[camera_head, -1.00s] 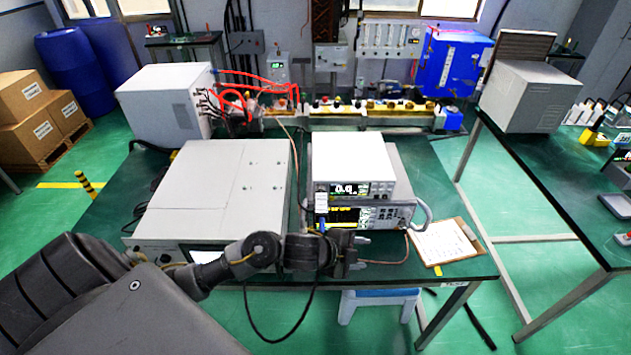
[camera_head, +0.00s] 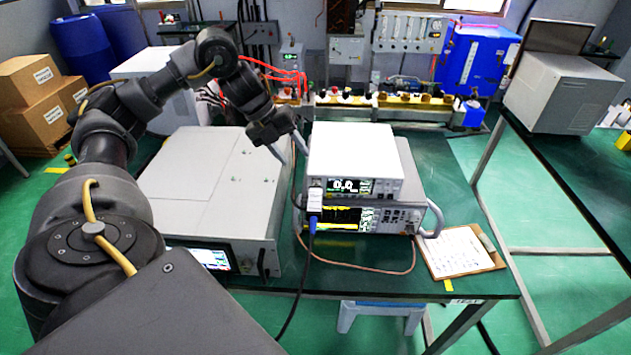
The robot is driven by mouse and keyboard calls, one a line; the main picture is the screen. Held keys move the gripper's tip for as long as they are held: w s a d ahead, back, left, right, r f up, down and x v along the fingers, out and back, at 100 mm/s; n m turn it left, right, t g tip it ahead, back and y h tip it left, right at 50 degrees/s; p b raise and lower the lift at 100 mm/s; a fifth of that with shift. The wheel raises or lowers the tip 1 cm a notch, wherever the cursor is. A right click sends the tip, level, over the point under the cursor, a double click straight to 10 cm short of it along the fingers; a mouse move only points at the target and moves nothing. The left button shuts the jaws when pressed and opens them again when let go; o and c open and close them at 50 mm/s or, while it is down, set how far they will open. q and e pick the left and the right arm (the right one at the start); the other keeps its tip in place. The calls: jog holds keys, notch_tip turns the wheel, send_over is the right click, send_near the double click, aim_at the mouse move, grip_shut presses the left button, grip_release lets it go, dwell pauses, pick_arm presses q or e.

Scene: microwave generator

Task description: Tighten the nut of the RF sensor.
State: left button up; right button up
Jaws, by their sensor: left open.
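My left gripper (camera_head: 291,150) is open, with its two grey fingers pointing down and to the right. It appears above the back of the grey cabinet and left of the white meter (camera_head: 352,150), and it holds nothing visible. A small pale block (camera_head: 315,199), which may be the RF sensor, is at the left front of the stacked instruments. A blue-ended black cable (camera_head: 312,226) hangs from it. The nut is too small to make out. My right gripper is not in view.
A large grey cabinet (camera_head: 212,185) with a screen stands left of the meter. Its neighbour, a lower instrument (camera_head: 380,217), sits under the meter. A clipboard (camera_head: 460,250) lies at the table's right. Red hoses and a valve manifold (camera_head: 385,101) are at the back.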

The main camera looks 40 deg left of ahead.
aim_at(314, 183)
pick_arm(q)
jog(key=p+x, duration=0.2)
jog(key=x, duration=0.7)
jog(key=shift+f, duration=0.15)
jog(key=shift+w+d+f, duration=0.2)
jog(key=shift+d+f, duration=0.05)
jog(key=shift+f, duration=0.35)
